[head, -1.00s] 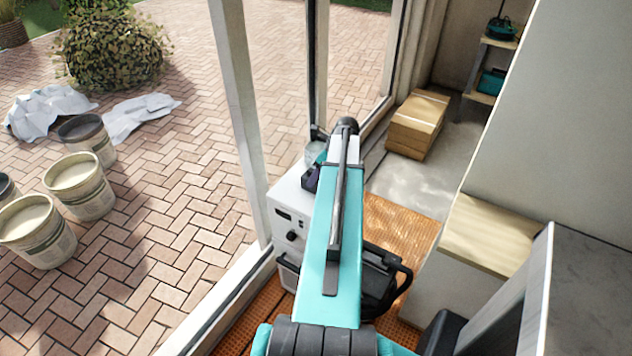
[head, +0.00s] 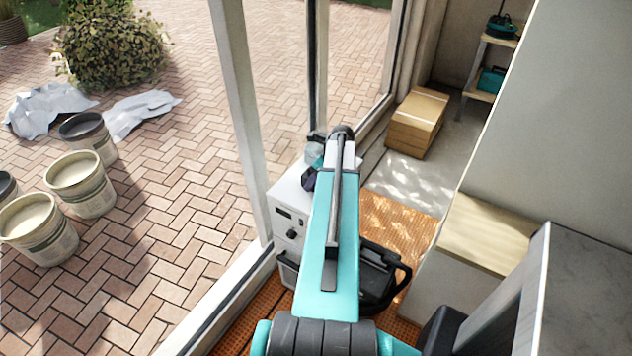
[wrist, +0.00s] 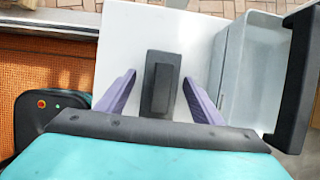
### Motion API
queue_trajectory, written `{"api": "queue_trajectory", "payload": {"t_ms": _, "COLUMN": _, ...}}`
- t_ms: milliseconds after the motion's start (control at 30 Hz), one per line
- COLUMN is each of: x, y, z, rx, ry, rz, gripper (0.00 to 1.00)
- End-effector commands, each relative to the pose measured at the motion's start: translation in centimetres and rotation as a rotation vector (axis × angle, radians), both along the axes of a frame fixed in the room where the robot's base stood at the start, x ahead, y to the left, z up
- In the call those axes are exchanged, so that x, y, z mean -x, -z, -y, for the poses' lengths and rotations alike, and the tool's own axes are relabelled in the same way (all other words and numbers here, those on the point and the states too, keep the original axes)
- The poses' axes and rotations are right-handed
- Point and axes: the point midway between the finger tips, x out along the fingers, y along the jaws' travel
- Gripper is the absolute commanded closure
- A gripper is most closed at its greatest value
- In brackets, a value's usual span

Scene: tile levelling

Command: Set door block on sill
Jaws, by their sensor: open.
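A dark rectangular block (wrist: 160,84), seemingly the door block, rests on the white top of a box-shaped unit (wrist: 128,38) in the wrist view. My gripper (wrist: 158,79) is open, its two purple fingers on either side of the block with a gap on each side. Whether the fingers reach down level with the block I cannot tell. In the head view my arm covers most of the gripper and I cannot make out the block. The pale sill (head: 222,305) runs along the foot of the glass door frame, left of the white unit.
An open grey drawer or bin (wrist: 248,70) with a black handle (wrist: 300,75) adjoins the unit. A black case stands right of my arm in the head view. Cardboard boxes (head: 417,122) lie farther back. Buckets (head: 80,183) stand on the paving outside, where there is free room.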

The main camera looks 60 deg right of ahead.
Motion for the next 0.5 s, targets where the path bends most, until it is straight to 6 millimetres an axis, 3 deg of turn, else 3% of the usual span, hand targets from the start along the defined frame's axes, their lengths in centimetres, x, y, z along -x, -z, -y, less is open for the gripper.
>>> {"api": "queue_trajectory", "payload": {"t_ms": 67, "x": 0.01, "y": -0.01, "z": 0.01, "rx": 0.000, "ry": 0.000, "rz": 0.000, "gripper": 0.42}}
{"api": "queue_trajectory", "payload": {"t_ms": 400, "x": 0.03, "y": -0.01, "z": 0.02, "rx": 0.000, "ry": 0.000, "rz": 0.000, "gripper": 1.00}}
{"api": "queue_trajectory", "payload": {"t_ms": 500, "x": 0.00, "y": -0.09, "z": 0.03, "rx": 0.001, "ry": 0.000, "rz": 0.001, "gripper": 1.00}}
